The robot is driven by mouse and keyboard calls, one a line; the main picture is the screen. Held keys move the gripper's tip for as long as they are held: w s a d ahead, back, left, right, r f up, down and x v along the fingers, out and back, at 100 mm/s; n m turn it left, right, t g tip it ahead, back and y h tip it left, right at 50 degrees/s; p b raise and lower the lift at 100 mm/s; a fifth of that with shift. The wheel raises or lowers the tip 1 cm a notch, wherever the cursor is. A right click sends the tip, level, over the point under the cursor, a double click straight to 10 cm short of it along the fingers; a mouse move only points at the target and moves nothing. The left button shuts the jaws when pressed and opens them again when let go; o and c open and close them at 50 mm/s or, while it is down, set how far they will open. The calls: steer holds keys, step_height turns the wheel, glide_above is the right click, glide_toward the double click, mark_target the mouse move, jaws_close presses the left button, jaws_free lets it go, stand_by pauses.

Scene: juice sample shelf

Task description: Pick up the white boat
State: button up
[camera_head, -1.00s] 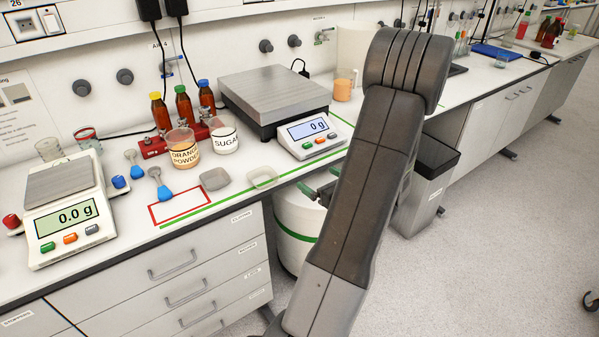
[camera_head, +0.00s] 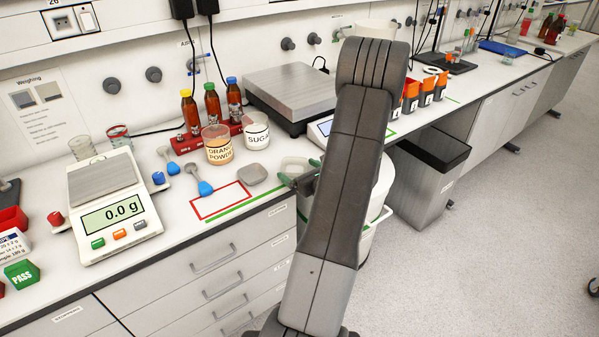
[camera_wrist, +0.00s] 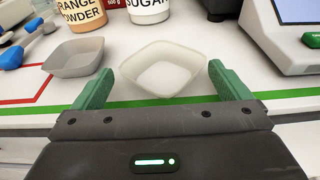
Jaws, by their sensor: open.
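The white boat (camera_wrist: 164,68) is a shallow, squarish off-white dish on the white bench, just behind the green line. In the head view the white boat (camera_head: 294,165) is partly hidden by my gripper and arm. My gripper (camera_wrist: 153,88) has green fingers, open and empty, with the boat just ahead and between their lines. In the head view my gripper (camera_head: 296,181) is at the bench's front edge, partly covered by my arm. A grey boat (camera_wrist: 75,57) lies to the left of the white one, and also shows in the head view (camera_head: 252,174).
Behind the boats stand the orange powder beaker (camera_head: 218,146) and sugar beaker (camera_head: 256,131). A large scale (camera_head: 290,96) stands behind, its display housing (camera_wrist: 282,40) right of the boat. Blue-handled spoons (camera_head: 199,183) and a small scale (camera_head: 110,203) are left.

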steer(key=shift+c, duration=0.3)
steer(key=c, duration=0.8)
steer(key=shift+r, duration=0.1)
